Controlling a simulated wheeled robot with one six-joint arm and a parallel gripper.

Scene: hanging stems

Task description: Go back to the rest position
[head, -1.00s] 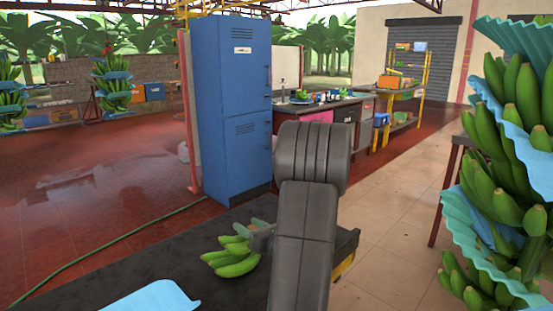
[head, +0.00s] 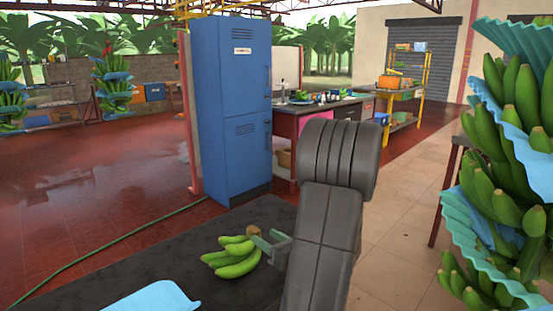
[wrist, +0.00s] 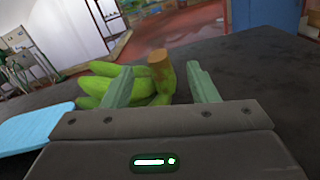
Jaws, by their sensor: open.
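My gripper (head: 272,245) is open beside a hand of green bananas (head: 233,257), which lies on the dark flat surface (head: 130,278). In the wrist view the two fingers of my gripper (wrist: 160,88) stand apart. The bananas (wrist: 95,85) lie beyond them, partly hidden by the left finger. Their brown cut stem (wrist: 160,65) shows between the fingers, and I cannot tell how far in front of them it is. My dark arm hides part of the surface in the head view.
A hanging banana stem with blue sheets (head: 515,160) stands close on the right. A tall blue cabinet (head: 235,110) stands behind the dark surface. A light blue sheet (head: 150,298) lies at the front left. The tiled floor (head: 405,220) right of my arm is clear.

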